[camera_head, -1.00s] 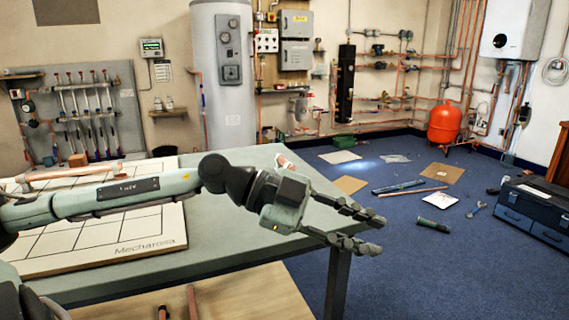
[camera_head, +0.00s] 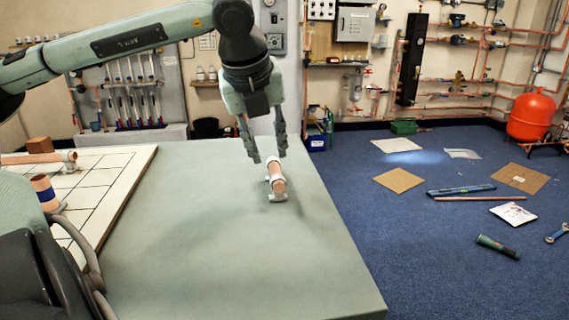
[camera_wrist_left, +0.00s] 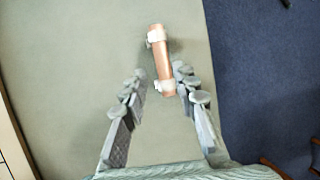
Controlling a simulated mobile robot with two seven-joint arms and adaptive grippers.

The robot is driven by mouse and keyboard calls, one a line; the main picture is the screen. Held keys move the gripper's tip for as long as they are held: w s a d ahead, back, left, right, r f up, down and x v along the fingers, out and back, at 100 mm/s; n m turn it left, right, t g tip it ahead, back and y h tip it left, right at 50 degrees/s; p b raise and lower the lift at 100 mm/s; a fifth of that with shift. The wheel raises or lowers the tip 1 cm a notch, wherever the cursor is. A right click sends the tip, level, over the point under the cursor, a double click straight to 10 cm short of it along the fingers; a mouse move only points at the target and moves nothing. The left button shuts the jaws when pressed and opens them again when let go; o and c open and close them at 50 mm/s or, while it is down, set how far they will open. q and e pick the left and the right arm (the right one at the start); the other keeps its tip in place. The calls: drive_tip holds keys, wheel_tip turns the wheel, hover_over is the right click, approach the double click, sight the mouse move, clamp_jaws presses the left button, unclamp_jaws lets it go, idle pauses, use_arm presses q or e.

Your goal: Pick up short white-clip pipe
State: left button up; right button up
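The short copper pipe with white clips (camera_head: 277,180) lies on the green-grey table top (camera_head: 220,240) near its right side. In the left wrist view the pipe (camera_wrist_left: 161,62) lies ahead of the fingertips, with a white clip near each end. My left gripper (camera_head: 266,158) points down just above and behind the pipe. Its fingers are open, and in the left wrist view the open gripper (camera_wrist_left: 165,85) has the pipe's near end between or just past its tips, closer to the right finger. Whether a finger touches the pipe cannot be told. My right gripper is not in view.
A white gridded board (camera_head: 110,190) lies on the table's left side, with another copper pipe (camera_head: 40,158) on it. The table's right edge drops to a blue floor (camera_head: 430,250) with cardboard sheets and tools. The table around the pipe is clear.

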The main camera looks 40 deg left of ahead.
sight(274, 169)
use_arm(q)
drive_tip(key=x, duration=0.7)
drive_tip(key=shift+w+d+f, duration=0.1)
drive_tip(key=shift+w+f, duration=0.1)
drive_tip(key=shift+f, duration=0.1)
clamp_jaws()
